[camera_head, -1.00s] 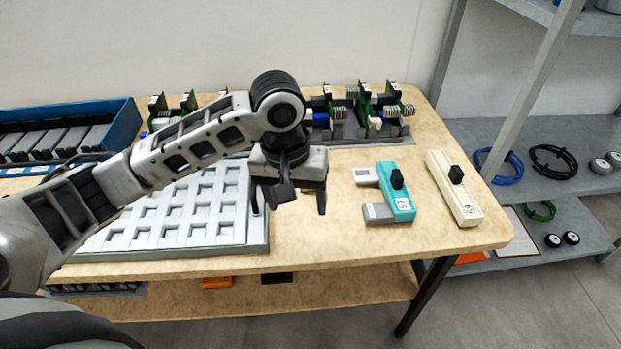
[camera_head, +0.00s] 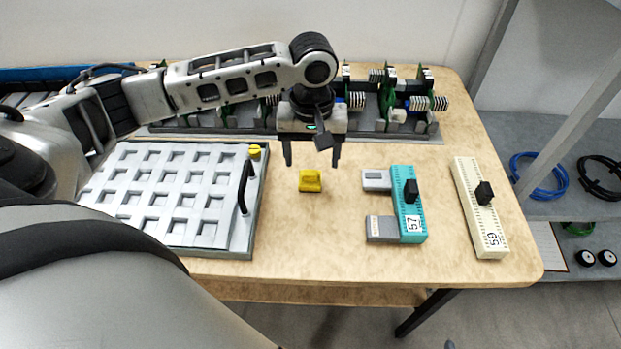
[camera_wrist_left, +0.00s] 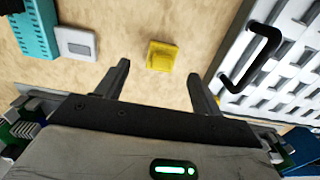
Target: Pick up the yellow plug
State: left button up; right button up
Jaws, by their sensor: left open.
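The yellow plug (camera_head: 311,181) lies on the bare wooden table between the white tray and the teal module. It also shows in the left wrist view (camera_wrist_left: 162,56), ahead of the fingertips and roughly between their lines. My left gripper (camera_head: 312,165) is open and empty, above the table and a little behind the plug in the head view. Its two spread fingers also show in the left wrist view (camera_wrist_left: 160,80), and the plug is not between them. A second small yellow piece (camera_head: 255,152) sits at the tray's back right corner. My right gripper is not in view.
A white slotted tray (camera_head: 255,240) with a black handle (camera_head: 243,187) stands left of the plug. A teal module (camera_head: 408,225) with grey blocks and a cream module (camera_head: 478,205) stand to the right. Circuit-board assemblies (camera_head: 390,100) line the back. Table around the plug is clear.

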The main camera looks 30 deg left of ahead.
aim_at(310, 174)
pick_arm(q)
jog(key=shift+f, duration=0.65)
jog(key=f, duration=0.5)
jog(key=shift+s+a, duration=0.1)
jog(key=shift+a, duration=0.1)
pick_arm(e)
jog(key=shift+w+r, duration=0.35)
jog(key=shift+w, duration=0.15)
pick_arm(q)
jog(key=c, duration=1.2)
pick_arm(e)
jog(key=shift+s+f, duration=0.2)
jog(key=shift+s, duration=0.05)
